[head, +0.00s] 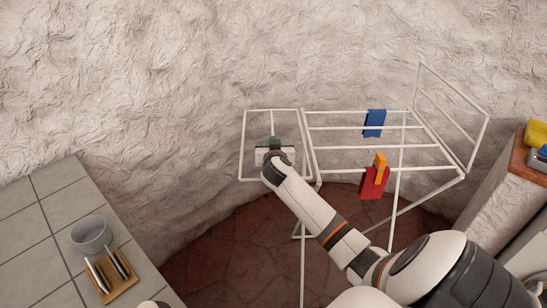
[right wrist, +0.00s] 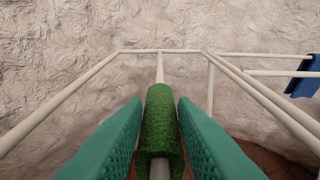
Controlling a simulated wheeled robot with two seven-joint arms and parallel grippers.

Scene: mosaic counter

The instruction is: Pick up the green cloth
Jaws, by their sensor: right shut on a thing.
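The green cloth (right wrist: 160,125) hangs folded over a white rod of the drying rack (right wrist: 85,85) in the right wrist view. The rod runs through its fold. In the head view only a small dark green bit of the cloth (head: 274,141) shows past my gripper. My right gripper (head: 275,152) is over the left wing of the rack (head: 243,140). Its two teal fingers stand on either side of the cloth in the right wrist view (right wrist: 160,120), shut on it. My left gripper is not in view.
A blue cloth (head: 374,123) and a red cloth (head: 373,186) with an orange piece (head: 380,168) hang on the rack to the right. A tiled counter (head: 35,245) with a grey bowl (head: 91,234) and a wooden plate holder (head: 110,276) is at left. A rough wall stands behind.

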